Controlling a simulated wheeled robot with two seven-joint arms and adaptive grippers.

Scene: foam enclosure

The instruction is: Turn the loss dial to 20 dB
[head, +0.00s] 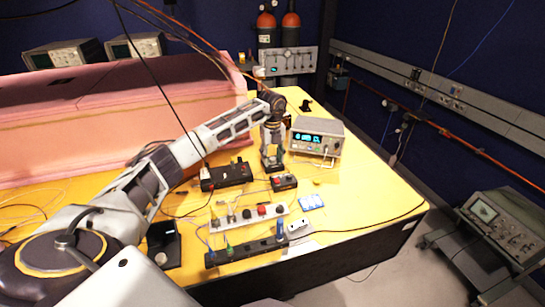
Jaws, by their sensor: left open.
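My left arm reaches in from the left over the yellow bench. My left gripper (272,166) points down near the middle of the bench, open, with nothing seen between its fingers. It is just behind a small black box with a red top (284,183) and to the right of a larger black box (226,175). I cannot tell whether it touches anything. No dial labelled for loss can be read; it may be too small or hidden behind the gripper. My right gripper is not in view.
A bench instrument with a cyan display (317,141) stands right of the gripper. A long black strip (247,252) lies at the front edge, a blue-white card (311,202) behind it. Pink foam walls (110,120) bound the left. Thin cables cross the bench. Its right corner is clear.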

